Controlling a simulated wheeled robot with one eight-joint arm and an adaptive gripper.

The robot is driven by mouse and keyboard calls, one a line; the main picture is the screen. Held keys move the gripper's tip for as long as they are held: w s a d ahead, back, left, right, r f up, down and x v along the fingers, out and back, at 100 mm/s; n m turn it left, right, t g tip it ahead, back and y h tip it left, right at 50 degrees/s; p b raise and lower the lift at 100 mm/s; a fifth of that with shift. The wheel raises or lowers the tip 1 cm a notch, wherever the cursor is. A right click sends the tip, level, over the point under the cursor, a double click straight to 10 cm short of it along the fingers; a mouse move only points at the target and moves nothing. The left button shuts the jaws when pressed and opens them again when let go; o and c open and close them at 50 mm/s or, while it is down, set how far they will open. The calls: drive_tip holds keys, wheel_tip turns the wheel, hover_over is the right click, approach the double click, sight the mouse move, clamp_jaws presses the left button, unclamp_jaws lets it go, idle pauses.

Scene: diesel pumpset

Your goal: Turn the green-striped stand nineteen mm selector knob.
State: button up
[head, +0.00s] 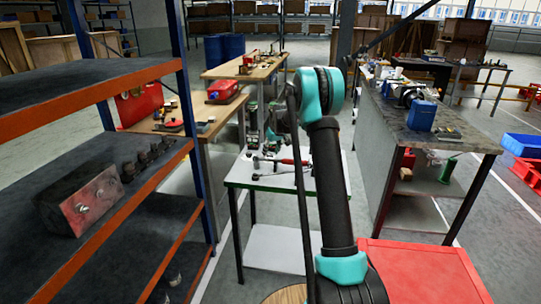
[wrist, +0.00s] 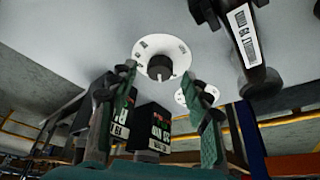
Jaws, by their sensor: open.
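In the wrist view a dark round selector knob (wrist: 159,68) sits at the centre of a white dial plate on a pale surface. My gripper (wrist: 165,82) is open. Its two green-padded fingers stand left and right of the knob in the picture; no contact with it shows. A second white dial (wrist: 182,92) lies partly behind the right finger. Black blocks with printed labels (wrist: 153,130) show between and beside the fingers; I cannot read the labels surely. In the head view the green-edged stand (head: 262,186) is ahead, its top partly hidden by my arm.
A dark part with a white label (wrist: 243,35) is close to the right finger. The orange-edged shelf (head: 150,185) stands at left, a grey-topped bench (head: 455,140) at right, and a red cabinet top (head: 430,270) at front right. Small tools (head: 280,162) lie on the stand.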

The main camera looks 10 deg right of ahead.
drive_tip(key=shift+x, duration=1)
clamp_jaws()
